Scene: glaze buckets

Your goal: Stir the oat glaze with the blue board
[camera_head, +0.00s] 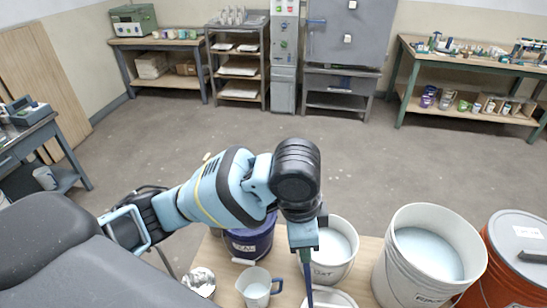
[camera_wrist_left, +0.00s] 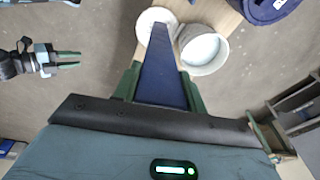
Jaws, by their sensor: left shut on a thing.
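My left gripper (camera_head: 303,252) is shut on the blue board (camera_head: 307,282), which hangs down at the table's front. In the left wrist view the board (camera_wrist_left: 161,75) runs out from between the green fingers (camera_wrist_left: 160,88). Its far end overlaps a white round vessel (camera_wrist_left: 155,20); I cannot tell whether it is inside. A white bucket (camera_head: 338,262) with pale glaze stands just behind, its label partly hidden and seeming to end in "T". It also shows in the wrist view (camera_wrist_left: 204,62). My right gripper (camera_wrist_left: 68,60) is open and empty in the wrist view.
A navy bucket (camera_head: 250,246) stands left of the white one. A large white bucket (camera_head: 388,270) and a lidded orange bucket (camera_head: 508,285) stand to the right. Benches line the far wall.

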